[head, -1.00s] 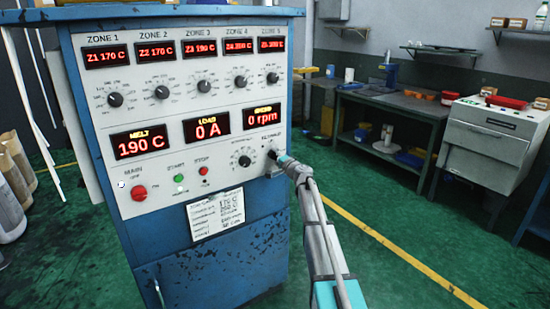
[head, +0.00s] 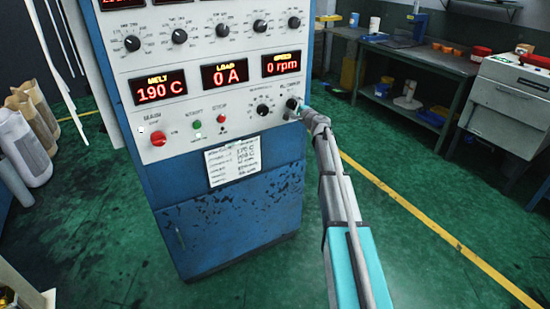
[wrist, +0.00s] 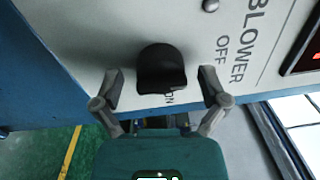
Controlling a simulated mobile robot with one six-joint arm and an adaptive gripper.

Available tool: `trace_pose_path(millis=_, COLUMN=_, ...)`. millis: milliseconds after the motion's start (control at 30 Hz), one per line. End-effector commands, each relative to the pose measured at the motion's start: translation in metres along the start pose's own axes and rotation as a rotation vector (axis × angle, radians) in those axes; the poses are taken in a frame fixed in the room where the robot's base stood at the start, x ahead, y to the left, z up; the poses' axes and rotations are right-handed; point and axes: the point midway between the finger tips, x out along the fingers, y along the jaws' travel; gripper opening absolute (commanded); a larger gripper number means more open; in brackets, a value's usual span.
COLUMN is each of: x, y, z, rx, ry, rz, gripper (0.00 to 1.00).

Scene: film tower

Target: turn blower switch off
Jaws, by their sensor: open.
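The blower switch is a black knob (wrist: 161,70) on the white control panel (wrist: 90,30) in the wrist view. The printed words BLOWER and OFF stand to its right, and ON is partly visible just below it. My gripper (wrist: 161,80) is open, with one finger on each side of the knob; I cannot tell whether either finger touches it. In the head view the knob (head: 293,104) shows at the panel's lower right, with my arm reaching it and the fingers mostly hidden.
The blue cabinet (head: 240,225) carries other knobs, a red main switch (head: 158,137), small buttons and red displays. A paper sheet (head: 233,160) hangs below the panel. A workbench (head: 400,92) stands behind at right. Green floor is free around the cabinet.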

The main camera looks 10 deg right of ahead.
Motion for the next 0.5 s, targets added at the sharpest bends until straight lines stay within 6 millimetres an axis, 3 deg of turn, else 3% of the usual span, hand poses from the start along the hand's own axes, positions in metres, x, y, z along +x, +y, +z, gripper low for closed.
trace_pose_path(millis=500, x=0.0, y=-0.0005, z=0.0003, rx=0.332, ry=0.013, rz=0.003, gripper=0.94)
